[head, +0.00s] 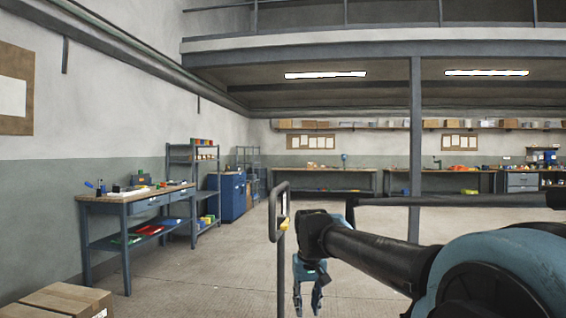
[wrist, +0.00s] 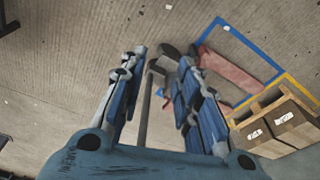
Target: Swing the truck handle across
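The truck handle (head: 279,205) is a grey upright loop with a small yellow part on a thin shaft, just left of my arm in the head view. My gripper (head: 307,306) hangs down right of the shaft, fingers apart. In the wrist view my gripper (wrist: 163,60) is open, and a grey bar of the handle (wrist: 146,105) shows between the fingers. I cannot tell whether it touches them. A red truck body (wrist: 232,72) lies beyond, low on the floor and partly hidden by the right finger.
Cardboard boxes on a wooden pallet (wrist: 243,124) stand right of the truck in the wrist view. Blue and yellow lines mark the floor. A workbench (head: 135,196) stands at the left, boxes (head: 60,302) at the lower left. Open floor (head: 190,275) lies between.

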